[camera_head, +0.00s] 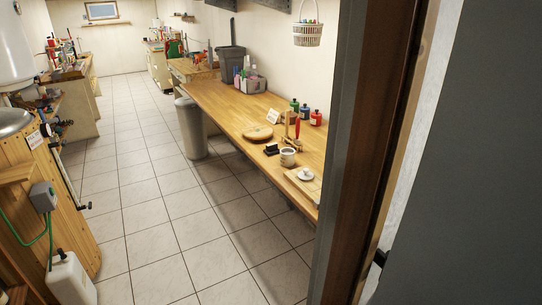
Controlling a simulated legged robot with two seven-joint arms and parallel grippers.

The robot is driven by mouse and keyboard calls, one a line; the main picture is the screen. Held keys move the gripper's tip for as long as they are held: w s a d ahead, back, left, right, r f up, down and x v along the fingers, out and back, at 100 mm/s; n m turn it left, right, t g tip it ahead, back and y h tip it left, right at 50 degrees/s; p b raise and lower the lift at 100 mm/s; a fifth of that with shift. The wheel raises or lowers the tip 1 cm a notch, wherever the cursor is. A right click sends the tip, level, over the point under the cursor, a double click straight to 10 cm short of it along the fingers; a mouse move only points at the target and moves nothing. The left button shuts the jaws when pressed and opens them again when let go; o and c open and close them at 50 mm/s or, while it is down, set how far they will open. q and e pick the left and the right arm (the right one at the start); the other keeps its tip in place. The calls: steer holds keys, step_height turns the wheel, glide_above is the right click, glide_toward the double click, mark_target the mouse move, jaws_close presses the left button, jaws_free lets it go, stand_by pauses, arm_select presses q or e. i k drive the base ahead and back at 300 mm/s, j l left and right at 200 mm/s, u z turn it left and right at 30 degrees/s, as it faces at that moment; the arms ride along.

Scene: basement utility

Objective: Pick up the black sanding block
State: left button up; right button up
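A small black block (271,150), which looks like the sanding block, lies on the long wooden worktop (225,108) near its front edge. It sits left of a light-coloured cup (288,157) and in front of a round wooden board (258,133). It is small in the picture, so its details are unclear. Neither of my grippers is in view.
A dark door frame (366,150) stands close on the right and cuts off the worktop's near end. A grey bin (191,128) stands at the worktop's front. A wooden cabinet (50,200) and a white canister (70,280) are at left. The tiled floor between is clear.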

mark_target(272, 149)
steer(key=i+j, duration=0.15)
steer(key=i, duration=0.15)
steer(key=i+j, duration=0.15)
steer(key=i+j+z, duration=0.15)
steer(key=i+j, duration=0.25)
steer(key=i+j+z, duration=0.2)
steer(key=i+j, duration=0.3)
steer(key=i+j+z, duration=0.15)
steer(key=i+j, duration=0.3)
steer(key=i+j+z, duration=0.15)
steer(key=i+j, duration=0.2)
steer(key=j, duration=0.3)
